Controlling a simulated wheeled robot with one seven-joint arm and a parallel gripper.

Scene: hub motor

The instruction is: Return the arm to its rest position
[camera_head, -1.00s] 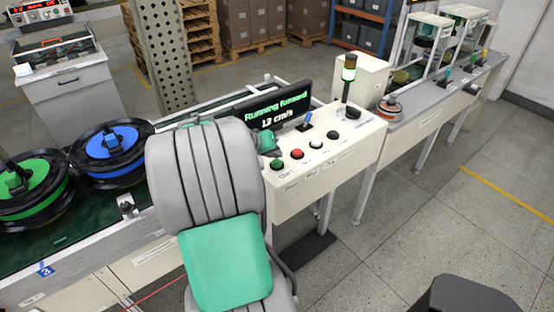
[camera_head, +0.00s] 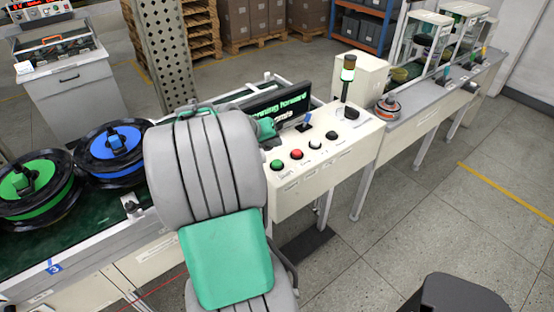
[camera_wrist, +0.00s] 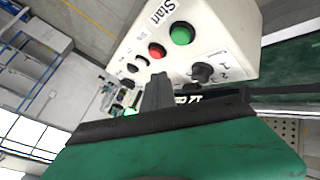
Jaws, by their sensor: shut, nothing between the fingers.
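My arm, grey with green covers, rises through the middle of the head view, in front of the conveyor and beside the control panel (camera_head: 325,150). It hides part of the display screen (camera_head: 278,108). In the wrist view my gripper (camera_wrist: 157,92) shows as grey fingers close together, shut and empty. They point toward the panel with its green button (camera_wrist: 181,34) and red button (camera_wrist: 157,50). Whether they touch it cannot be told, but no contact shows.
A green wheel (camera_head: 62,200) and a blue wheel (camera_head: 95,150) lie on the conveyor at left. A perforated post (camera_head: 162,55) rises behind the conveyor. Floor at right (camera_head: 430,215) is clear.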

